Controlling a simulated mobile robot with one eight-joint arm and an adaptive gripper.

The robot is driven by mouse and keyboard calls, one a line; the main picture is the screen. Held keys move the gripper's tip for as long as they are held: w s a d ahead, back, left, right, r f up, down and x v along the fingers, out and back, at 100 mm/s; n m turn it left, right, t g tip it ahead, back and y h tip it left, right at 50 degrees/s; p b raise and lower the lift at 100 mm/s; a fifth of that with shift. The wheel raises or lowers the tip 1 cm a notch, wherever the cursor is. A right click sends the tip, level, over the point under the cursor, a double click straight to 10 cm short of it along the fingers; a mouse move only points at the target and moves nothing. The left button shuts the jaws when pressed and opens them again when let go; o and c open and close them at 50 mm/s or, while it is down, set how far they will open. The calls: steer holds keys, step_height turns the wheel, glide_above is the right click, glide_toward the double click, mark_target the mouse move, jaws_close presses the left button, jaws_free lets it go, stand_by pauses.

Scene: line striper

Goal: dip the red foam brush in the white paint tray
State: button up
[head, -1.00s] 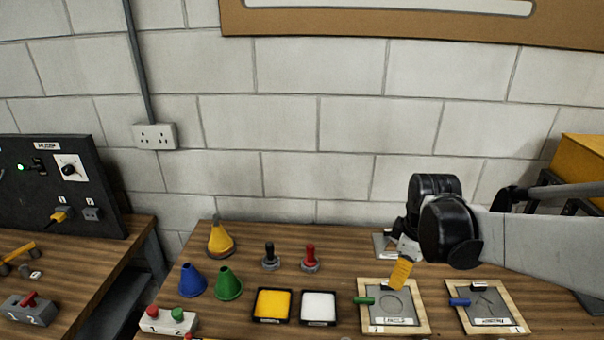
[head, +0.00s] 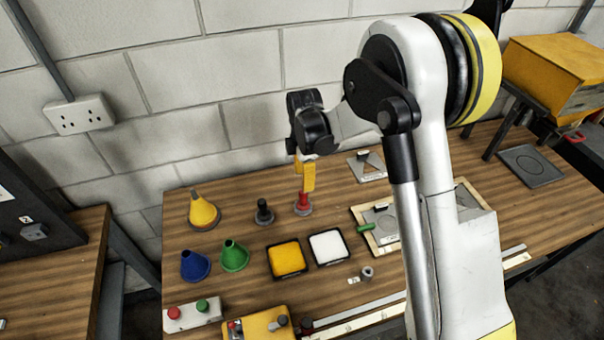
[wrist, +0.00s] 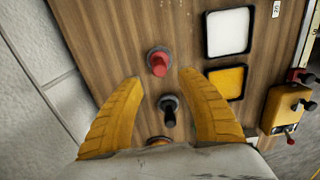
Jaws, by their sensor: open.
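The red foam brush (head: 303,203) stands upright in a grey round base at the back of the table. It also shows in the wrist view (wrist: 158,64), just beyond my fingertips. My gripper (head: 307,184) is directly above it in the head view, yellow fingers pointing down. In the wrist view my gripper (wrist: 160,78) is open and empty, its fingers spread wide. The white paint tray (head: 328,247), square with a black rim, lies in front of the brush. It shows whole in the wrist view (wrist: 228,32).
A black brush (head: 264,212) stands left of the red one and shows between my fingers. A yellow paint tray (head: 287,259) lies left of the white tray. Blue (head: 195,265) and green (head: 234,256) cones and a yellow cone (head: 203,212) stand to the left.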

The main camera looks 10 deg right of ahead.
mark_target(303, 193)
step_height(303, 193, down, 8)
steer(key=b, duration=0.5)
steer(key=shift+a+r, duration=0.1)
steer(key=shift+r, duration=0.1)
steer(key=shift+r, duration=0.15)
jaws_close()
